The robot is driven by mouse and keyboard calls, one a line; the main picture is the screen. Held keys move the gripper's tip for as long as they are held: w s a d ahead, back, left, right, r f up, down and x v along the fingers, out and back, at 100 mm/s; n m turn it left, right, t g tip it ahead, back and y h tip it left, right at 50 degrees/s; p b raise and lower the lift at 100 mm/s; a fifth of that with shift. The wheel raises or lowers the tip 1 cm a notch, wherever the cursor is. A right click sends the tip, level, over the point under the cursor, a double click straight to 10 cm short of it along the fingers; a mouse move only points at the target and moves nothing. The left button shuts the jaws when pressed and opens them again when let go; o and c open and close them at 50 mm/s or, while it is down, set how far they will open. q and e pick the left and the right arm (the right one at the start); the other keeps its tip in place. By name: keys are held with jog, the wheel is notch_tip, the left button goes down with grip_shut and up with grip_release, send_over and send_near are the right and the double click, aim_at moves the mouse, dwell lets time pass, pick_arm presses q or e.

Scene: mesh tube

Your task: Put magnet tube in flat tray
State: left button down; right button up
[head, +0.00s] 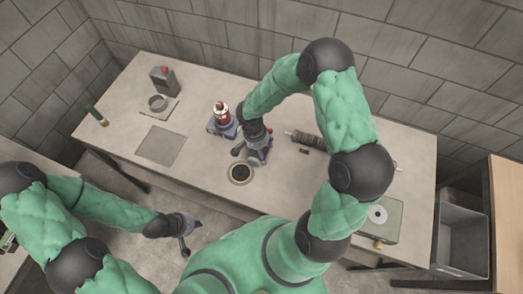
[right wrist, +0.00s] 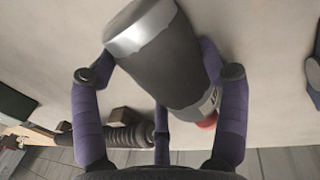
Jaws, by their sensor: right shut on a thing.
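A dark grey cylinder with a silver end, a label and a red tip, which I take for the magnet tube (right wrist: 160,60), lies tilted between the purple fingers of my right gripper (right wrist: 160,85) in the right wrist view. The gripper is shut on it. In the head view my right gripper (head: 256,154) is low over the middle of the table and hides most of the tube. A flat grey square, likely the flat tray (head: 160,146), lies empty on the table to its left. My left gripper (head: 188,236) is off the table's front edge, fingers apart and empty.
A dark round dish (head: 240,173) lies just in front of my right gripper. A red-and-white device (head: 221,112) stands behind left. A ribbed dark cylinder (head: 306,140) lies to the right. A grey bottle (head: 164,79) stands at the back left. The table between dish and square is clear.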

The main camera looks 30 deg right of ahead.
jog(key=shift+f, duration=0.1)
jog(key=o, duration=1.5)
